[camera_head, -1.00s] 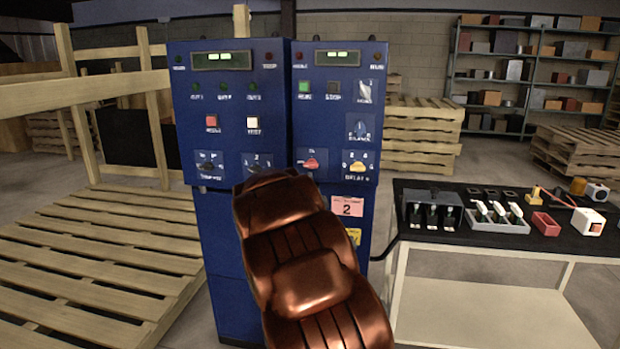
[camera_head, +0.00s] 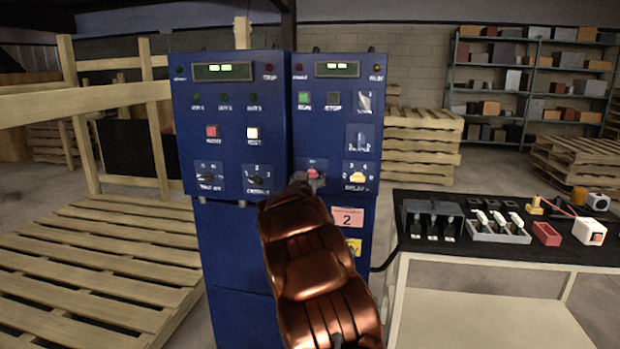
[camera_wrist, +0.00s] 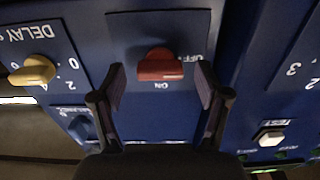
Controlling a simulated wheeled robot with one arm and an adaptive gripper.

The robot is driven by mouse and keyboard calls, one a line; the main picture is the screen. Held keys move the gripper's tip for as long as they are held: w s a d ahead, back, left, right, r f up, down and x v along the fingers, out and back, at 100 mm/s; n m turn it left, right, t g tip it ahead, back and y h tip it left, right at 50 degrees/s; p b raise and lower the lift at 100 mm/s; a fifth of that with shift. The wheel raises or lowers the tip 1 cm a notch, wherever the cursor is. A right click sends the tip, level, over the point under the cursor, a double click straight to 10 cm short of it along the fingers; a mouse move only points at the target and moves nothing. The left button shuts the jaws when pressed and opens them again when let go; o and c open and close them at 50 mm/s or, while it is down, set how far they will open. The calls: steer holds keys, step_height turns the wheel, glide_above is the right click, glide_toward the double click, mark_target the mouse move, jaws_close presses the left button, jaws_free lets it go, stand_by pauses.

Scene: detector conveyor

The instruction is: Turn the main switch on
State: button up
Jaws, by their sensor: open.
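The main switch is a red rotary knob (camera_wrist: 160,66) on a dark blue plate marked ON and OFF, upside down in the wrist view. Its handle lies level across that picture, one end toward OFF. My gripper (camera_wrist: 160,82) is open, with one finger on either side of the knob and visible gaps between. No contact shows. In the head view the red knob (camera_head: 316,173) sits low on the right-hand blue cabinet (camera_head: 325,130), partly hidden behind the end of my gripper (camera_head: 302,186).
A yellow DELAY knob (camera_wrist: 33,70) is left of the red knob in the wrist view; a white TEST button (camera_wrist: 270,138) is lower right. In the head view a table (camera_head: 480,252) with small parts stands right, and a wooden pallet (camera_head: 100,260) lies left.

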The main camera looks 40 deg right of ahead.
steer(key=shift+w+d, duration=0.15)
steer(key=shift+d, duration=0.1)
steer(key=c, duration=1.2)
